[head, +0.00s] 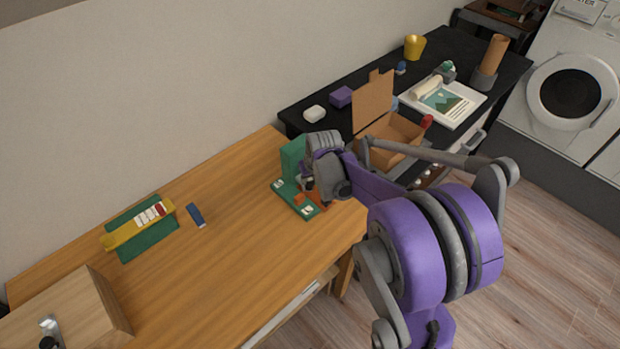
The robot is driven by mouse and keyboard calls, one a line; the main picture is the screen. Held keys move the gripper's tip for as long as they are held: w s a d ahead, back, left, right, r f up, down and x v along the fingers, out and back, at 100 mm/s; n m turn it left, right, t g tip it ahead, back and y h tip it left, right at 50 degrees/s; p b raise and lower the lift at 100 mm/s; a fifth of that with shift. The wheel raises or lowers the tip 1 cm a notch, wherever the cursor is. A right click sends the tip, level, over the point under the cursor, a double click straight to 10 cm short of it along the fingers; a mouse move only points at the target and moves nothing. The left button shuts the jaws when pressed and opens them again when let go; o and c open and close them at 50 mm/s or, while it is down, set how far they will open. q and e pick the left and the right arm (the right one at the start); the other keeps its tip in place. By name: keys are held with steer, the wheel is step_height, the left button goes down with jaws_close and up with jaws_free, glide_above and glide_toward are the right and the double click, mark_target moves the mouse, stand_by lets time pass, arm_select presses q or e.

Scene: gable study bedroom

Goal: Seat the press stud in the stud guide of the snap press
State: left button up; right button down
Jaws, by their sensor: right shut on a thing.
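The green snap press (292,157) stands at the far right end of the wooden table, with its flat base reaching toward the front. Small orange and white parts show on its base. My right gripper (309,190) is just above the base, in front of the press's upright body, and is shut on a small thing. The gripper and wrist hide this thing and part of the press. I cannot make out the press stud or the stud guide, nor whether they touch. My left gripper is not in view.
On the wooden table (250,222) are a green mat (150,240) with a yellow strip (130,231), a blue block (196,215) and a wooden box (75,312). The table's middle is clear. A black desk (330,90) with an open cardboard box (375,102) stands behind my right arm.

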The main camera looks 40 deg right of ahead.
steer(key=shift+f, duration=0.2)
steer(key=c, duration=0.6)
jaws_free()
steer(key=shift+r, duration=0.15)
steer(key=shift+s+r, duration=0.1)
steer(key=shift+r, duration=0.2)
steer(key=p+v, duration=0.2)
steer(key=v, duration=0.9)
steer(key=s+a+f+n, duration=0.1)
steer(key=s+a+f, duration=0.1)
steer(key=s+a, duration=0.3)
steer(key=s+a+f+n+y, duration=0.1)
steer(key=s+a, duration=0.5)
steer(key=a, duration=0.1)
steer(key=s+a+f+n, duration=0.1)
steer(key=s+a+f, duration=0.1)
steer(key=s+a, duration=0.3)
steer(key=shift+s+a+f+n+t, duration=0.15)
steer(key=shift+a+f+t, duration=0.05)
steer(key=shift+a, duration=0.25)
steer(key=shift+s+a+f+n+t, duration=0.15)
steer(key=shift+a+t, duration=0.05)
steer(key=shift+a, duration=0.25)
